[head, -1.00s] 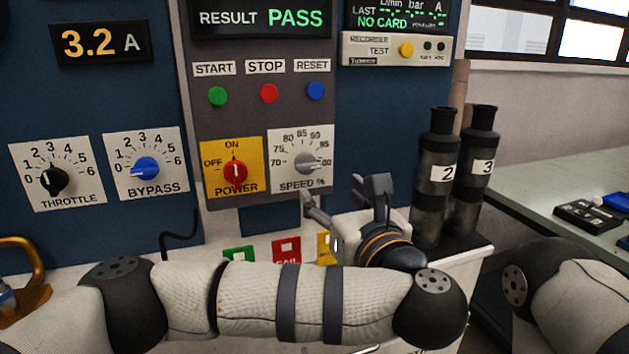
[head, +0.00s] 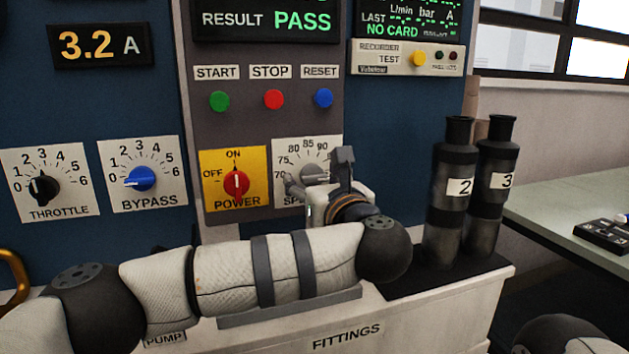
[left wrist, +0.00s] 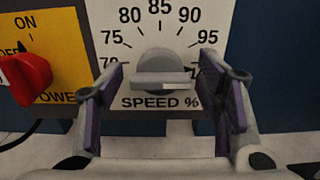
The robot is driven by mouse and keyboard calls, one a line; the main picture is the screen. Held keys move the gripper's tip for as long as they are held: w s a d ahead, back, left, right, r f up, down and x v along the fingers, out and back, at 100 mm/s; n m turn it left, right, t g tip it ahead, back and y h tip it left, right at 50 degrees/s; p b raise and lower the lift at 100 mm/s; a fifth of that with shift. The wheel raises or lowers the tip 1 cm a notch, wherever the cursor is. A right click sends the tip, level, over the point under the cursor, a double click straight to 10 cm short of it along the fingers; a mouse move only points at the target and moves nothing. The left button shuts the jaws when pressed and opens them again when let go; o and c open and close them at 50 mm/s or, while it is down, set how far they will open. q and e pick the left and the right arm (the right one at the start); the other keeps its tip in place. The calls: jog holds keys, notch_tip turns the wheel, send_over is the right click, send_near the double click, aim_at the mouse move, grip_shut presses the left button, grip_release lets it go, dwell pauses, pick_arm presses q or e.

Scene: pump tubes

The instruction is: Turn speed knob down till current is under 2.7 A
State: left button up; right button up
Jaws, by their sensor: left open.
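The grey speed knob (left wrist: 162,70) sits on its white dial plate between my left gripper's fingers in the left wrist view. Its bar lies roughly level, with a pale mark at its right end. In the head view the knob (head: 313,174) is partly hidden by my left gripper (head: 318,172). In the left wrist view the left gripper (left wrist: 168,105) is open, one finger on each side of the knob, with gaps on both sides. The current display (head: 97,45) reads 3.2 A. My right gripper is not in view.
The red power knob (head: 236,182) on its yellow plate is close to the left of the speed dial. The blue bypass knob (head: 140,178) and black throttle knob (head: 43,188) are farther left. Dark cylinders (head: 451,195) stand on the ledge to the right.

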pick_arm(q)
jog(key=c, duration=1.2)
jog(key=shift+f, duration=0.1)
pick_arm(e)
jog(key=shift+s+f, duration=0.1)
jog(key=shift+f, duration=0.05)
pick_arm(q)
jog(key=shift+f+n+b, duration=0.15)
jog(key=shift+n+b, duration=0.45)
jog(key=shift+n, duration=0.4)
jog(key=n+b, duration=0.1)
jog(key=n, duration=0.1)
jog(key=shift+d+n, duration=0.1)
jog(key=shift+n, duration=0.2)
jog(key=shift+n+b, duration=0.45)
jog(key=shift+n, duration=0.15)
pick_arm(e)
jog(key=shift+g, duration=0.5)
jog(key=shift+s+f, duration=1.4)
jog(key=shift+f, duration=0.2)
pick_arm(q)
jog(key=shift+r, duration=0.2)
